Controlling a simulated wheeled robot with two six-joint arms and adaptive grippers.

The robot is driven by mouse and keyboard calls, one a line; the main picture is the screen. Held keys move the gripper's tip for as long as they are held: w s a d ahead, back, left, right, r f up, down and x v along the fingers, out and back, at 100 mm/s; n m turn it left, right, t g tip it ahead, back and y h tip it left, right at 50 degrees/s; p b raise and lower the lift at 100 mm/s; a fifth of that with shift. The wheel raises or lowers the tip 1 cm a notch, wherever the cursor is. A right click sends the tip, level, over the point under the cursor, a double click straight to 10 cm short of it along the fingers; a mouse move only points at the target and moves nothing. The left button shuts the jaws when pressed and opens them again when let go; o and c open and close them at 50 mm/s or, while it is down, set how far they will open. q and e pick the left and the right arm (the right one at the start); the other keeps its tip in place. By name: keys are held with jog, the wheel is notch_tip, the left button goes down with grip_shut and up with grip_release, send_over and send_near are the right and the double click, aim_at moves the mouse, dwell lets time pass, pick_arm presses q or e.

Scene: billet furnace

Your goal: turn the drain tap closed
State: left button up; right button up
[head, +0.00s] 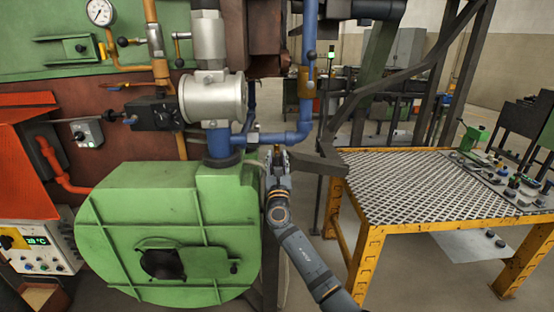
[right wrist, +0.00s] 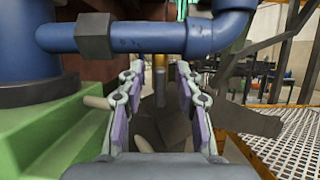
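My right gripper (head: 277,151) is at the upper right edge of the green blower housing, below the blue pipe. In the right wrist view its fingers (right wrist: 159,78) are spread apart. A narrow upright brass-and-grey piece (right wrist: 159,88) shows in the gap, seemingly beyond the fingertips; no contact is visible. I cannot tell whether this piece is the drain tap. Another lever with a black ball end (head: 311,55) sits on the brass fitting of the upright blue pipe, well above the gripper. My left gripper is not in view.
The blue pipe (right wrist: 150,38) crosses just above the fingers. The green housing (head: 200,220) is close on the left. A dark angled bar (head: 318,163) and the mesh-topped yellow table (head: 420,185) are on the right.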

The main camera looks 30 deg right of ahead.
grip_shut()
jog(key=shift+f, duration=0.1)
jog(key=shift+f+m+g+h+b, duration=0.1)
jog(key=shift+m+g+h+b, duration=0.45)
jog(key=shift+m+b, duration=0.5)
jog(key=m+b, duration=0.1)
jog(key=m, duration=0.1)
jog(key=m+g+h, duration=0.1)
jog(key=m, duration=0.1)
jog(key=shift+h+b, duration=0.25)
jog(key=shift+b, duration=0.1)
jog(key=m+g+b, duration=0.1)
jog(key=m, duration=0.2)
jog(key=m+g+h+b, duration=0.1)
jog(key=m+g, duration=0.1)
jog(key=m, duration=0.1)
jog(key=shift+d, duration=0.1)
jog(key=m, duration=0.2)
jog(key=m+g+b, duration=0.1)
jog(key=shift+m+g+h, duration=0.25)
jog(key=shift+m+h, duration=0.05)
jog(key=shift+m, duration=0.05)
jog(key=shift+s+m+g, duration=0.1)
jog(key=shift+m+g, duration=0.2)
jog(key=shift+m, duration=0.7)
jog(key=shift+m+g+y, duration=0.6)
jog(key=shift+m+g, duration=0.2)
jog(key=shift+m, duration=1.5)
jog(key=shift+f, duration=0.1)
